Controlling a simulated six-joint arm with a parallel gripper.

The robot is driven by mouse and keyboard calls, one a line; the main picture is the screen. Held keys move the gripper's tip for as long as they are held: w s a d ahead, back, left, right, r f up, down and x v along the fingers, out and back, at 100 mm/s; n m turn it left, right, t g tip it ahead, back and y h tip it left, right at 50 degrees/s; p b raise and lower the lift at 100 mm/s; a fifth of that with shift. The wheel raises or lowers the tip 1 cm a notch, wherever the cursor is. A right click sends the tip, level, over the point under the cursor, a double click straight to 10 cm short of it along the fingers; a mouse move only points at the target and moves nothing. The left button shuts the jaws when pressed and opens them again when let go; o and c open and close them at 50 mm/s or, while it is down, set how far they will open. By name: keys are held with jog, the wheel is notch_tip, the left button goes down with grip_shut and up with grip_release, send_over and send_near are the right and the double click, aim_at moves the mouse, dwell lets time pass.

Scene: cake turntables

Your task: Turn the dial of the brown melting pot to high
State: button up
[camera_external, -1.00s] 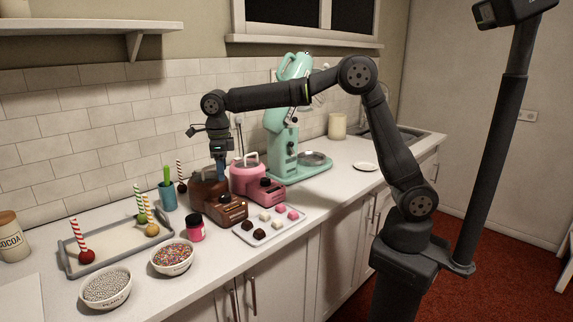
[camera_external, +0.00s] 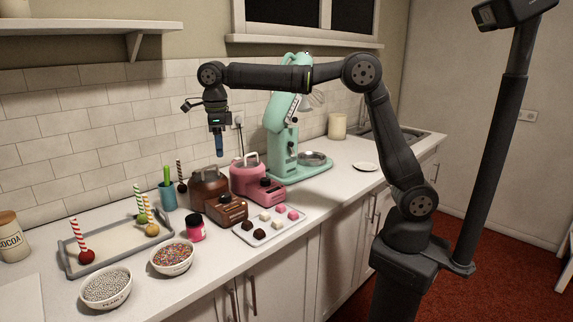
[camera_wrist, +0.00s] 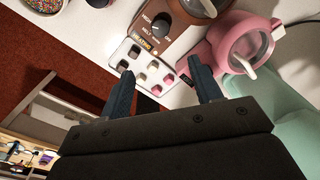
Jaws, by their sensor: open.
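The brown melting pot (camera_external: 207,187) stands on the white counter, left of the pink melting pot. Its front base (camera_external: 232,210) faces the counter's front edge. In the wrist view the brown base shows a round black dial (camera_wrist: 162,25) with white lettering around it. I cannot tell for sure which mark the dial points to. My gripper (camera_external: 219,154) hangs above the brown pot, pointing down, clear of it. In the wrist view my gripper (camera_wrist: 160,67) has its two fingers apart with nothing between them.
The pink melting pot (camera_external: 249,177) stands close on the right, with a mint stand mixer (camera_external: 283,150) behind it. A tray of chocolates (camera_external: 246,236), a pink jar (camera_external: 195,229) and sprinkle bowls (camera_external: 172,271) stand in front and left. The air around my gripper is free.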

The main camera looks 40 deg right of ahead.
jog(key=n, duration=3)
send_near(225, 195)
notch_tip(225, 195, down, 9)
jog(key=shift+w+d+r, duration=0.1)
jog(key=shift+w+r, duration=0.05)
